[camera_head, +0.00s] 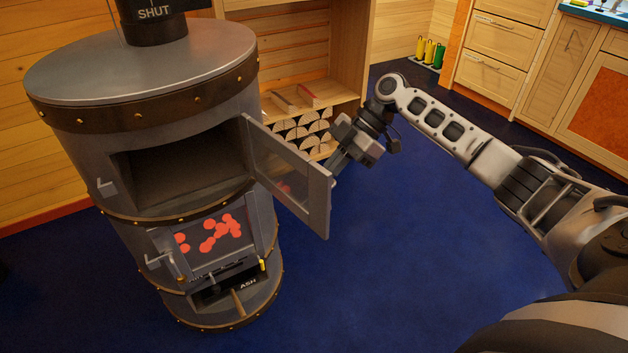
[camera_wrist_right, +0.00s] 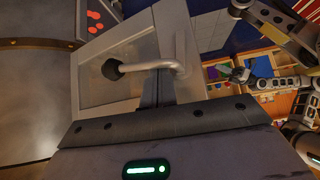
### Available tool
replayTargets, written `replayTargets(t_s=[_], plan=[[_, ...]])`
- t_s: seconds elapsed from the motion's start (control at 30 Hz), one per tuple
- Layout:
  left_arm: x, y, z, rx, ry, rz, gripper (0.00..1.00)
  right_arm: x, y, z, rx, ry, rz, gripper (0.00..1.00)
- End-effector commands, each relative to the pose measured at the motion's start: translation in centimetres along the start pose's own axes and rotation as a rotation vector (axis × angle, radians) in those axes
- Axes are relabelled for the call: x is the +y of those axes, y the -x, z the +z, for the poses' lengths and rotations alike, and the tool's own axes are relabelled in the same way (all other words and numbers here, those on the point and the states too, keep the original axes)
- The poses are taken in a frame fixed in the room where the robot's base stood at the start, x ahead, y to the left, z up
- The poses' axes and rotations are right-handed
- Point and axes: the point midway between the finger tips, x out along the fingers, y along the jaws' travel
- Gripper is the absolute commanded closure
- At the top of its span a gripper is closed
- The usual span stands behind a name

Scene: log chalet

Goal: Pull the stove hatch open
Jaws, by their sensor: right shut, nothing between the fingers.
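The stove (camera_head: 140,80) is a grey riveted cylinder at the left. Its upper hatch (camera_head: 318,200), a grey frame with a glass pane, stands swung well out to the right, with the dark chamber (camera_head: 185,165) behind it open. My right gripper (camera_head: 337,163) is shut and empty at the hatch's outer side, partly hidden behind its edge. In the right wrist view the hatch (camera_wrist_right: 97,45) fills the upper left; its bent handle (camera_wrist_right: 150,66) crosses just past the shut fingertips. Whether they touch is unclear. My left arm seems to show small in the wrist view, its jaws too small to read.
The lower glowing firebox door (camera_head: 210,235) is shut, above an ash compartment (camera_head: 235,290). A wooden shelf with cut logs (camera_head: 300,130) stands behind the hatch. Cabinets (camera_head: 490,45) line the back right. The blue floor (camera_head: 400,270) right of the stove is clear.

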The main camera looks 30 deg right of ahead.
Motion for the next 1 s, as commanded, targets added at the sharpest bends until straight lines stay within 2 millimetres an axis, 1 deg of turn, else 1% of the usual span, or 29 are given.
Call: replayTargets(t_s=[0.17, 0.57, 0.67, 0.77, 0.9, 1.0], plan=[[0.0, -0.1, 0.0, 0.004, -0.001, -0.001, 1.0, 0.1, 0.4, 0.5, -0.001, -0.002, 0.002, 1.0], [-0.1, -0.1, 0.0, 0.005, -0.002, -0.002, 1.0, 0.2, 0.5, 0.5, -0.001, -0.002, 0.002, 1.0], [-0.1, 0.0, -0.2, 0.006, -0.003, -0.002, 1.0, 0.2, 0.8, 0.4, -0.001, -0.002, 0.003, 1.0], [-0.1, 0.1, -0.5, 0.006, -0.005, -0.003, 1.0, 0.4, 2.0, 0.4, -0.002, -0.005, 0.007, 1.0], [-0.1, 0.3, -0.9, 0.003, -0.012, -0.007, 1.0, 0.6, 4.8, 0.5, -0.002, -0.009, 0.011, 1.0], [-0.1, 0.4, -0.9, -0.006, -0.02, -0.013, 1.0, 0.7, 7.0, 0.6, -0.001, -0.012, 0.015, 1.0]])
